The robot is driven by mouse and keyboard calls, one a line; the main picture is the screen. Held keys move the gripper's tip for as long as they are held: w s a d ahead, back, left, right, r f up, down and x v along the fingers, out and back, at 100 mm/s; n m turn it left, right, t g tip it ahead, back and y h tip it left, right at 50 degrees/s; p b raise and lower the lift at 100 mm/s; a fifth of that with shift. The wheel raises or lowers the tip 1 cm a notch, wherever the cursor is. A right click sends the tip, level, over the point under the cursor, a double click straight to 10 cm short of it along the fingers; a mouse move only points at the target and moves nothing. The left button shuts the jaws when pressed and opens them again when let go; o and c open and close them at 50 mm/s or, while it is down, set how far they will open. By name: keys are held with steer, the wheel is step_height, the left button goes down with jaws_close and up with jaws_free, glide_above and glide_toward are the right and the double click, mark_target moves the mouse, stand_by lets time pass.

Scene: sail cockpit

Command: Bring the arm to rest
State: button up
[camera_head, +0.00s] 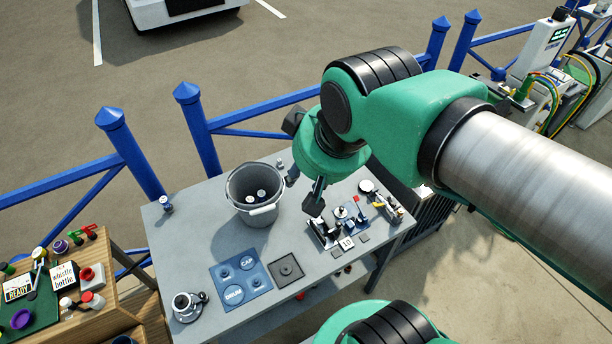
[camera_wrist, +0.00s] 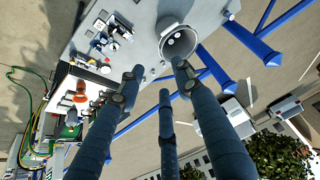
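My gripper (camera_head: 314,203) hangs from the green and silver arm above the grey table (camera_head: 195,240), to the right of the grey bucket (camera_head: 256,210). Part of it is hidden behind the arm's green wrist. In the wrist view its dark fingers (camera_wrist: 157,82) stand apart with nothing between them. The bucket also shows in the wrist view (camera_wrist: 168,22), beyond the right fingertip; small white round things lie inside it. The gripper appears to be clear of the bucket and table.
A blue board (camera_head: 240,281) and a dark square plate (camera_head: 286,270) lie on the table's front half. Small fixtures (camera_head: 345,222) stand at its right. A wooden bench (camera_head: 95,310) with bottles is at the left. Blue railings (camera_head: 200,130) run behind.

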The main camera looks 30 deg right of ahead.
steer(key=shift+s+a+f, duration=0.15)
steer(key=shift+s+f, duration=0.2)
steer(key=shift+s, duration=0.45)
step_height(320, 180, down, 10)
steer(key=b, duration=1)
steer(key=shift+r, duration=0.1)
stand_by(0.6)
